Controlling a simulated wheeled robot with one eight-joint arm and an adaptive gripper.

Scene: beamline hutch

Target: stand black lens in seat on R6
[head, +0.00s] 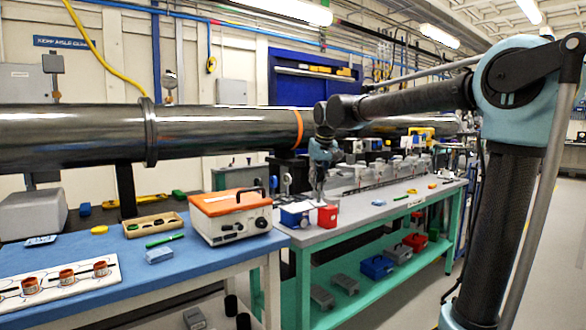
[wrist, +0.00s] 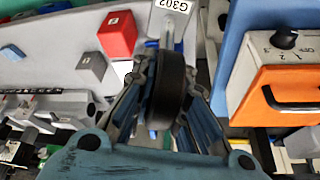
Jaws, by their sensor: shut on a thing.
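My gripper (wrist: 166,84) is shut on a black round lens (wrist: 165,103), seen nearly edge-on between the fingers in the wrist view. In the head view my gripper (head: 320,178) hangs above the near left end of the grey bench; the lens cannot be made out clearly there. Past the fingertips in the wrist view is a grey post-like holder (wrist: 172,18) labelled G302. No label R6 can be read in either view, so I cannot tell which seat is R6.
An orange-topped instrument box (head: 230,212) with a black handle stands left of my gripper on the blue bench (head: 205,262). A red block (head: 327,216) and a blue block (head: 295,215) stand below it. A large steel pipe (head: 220,130) runs behind.

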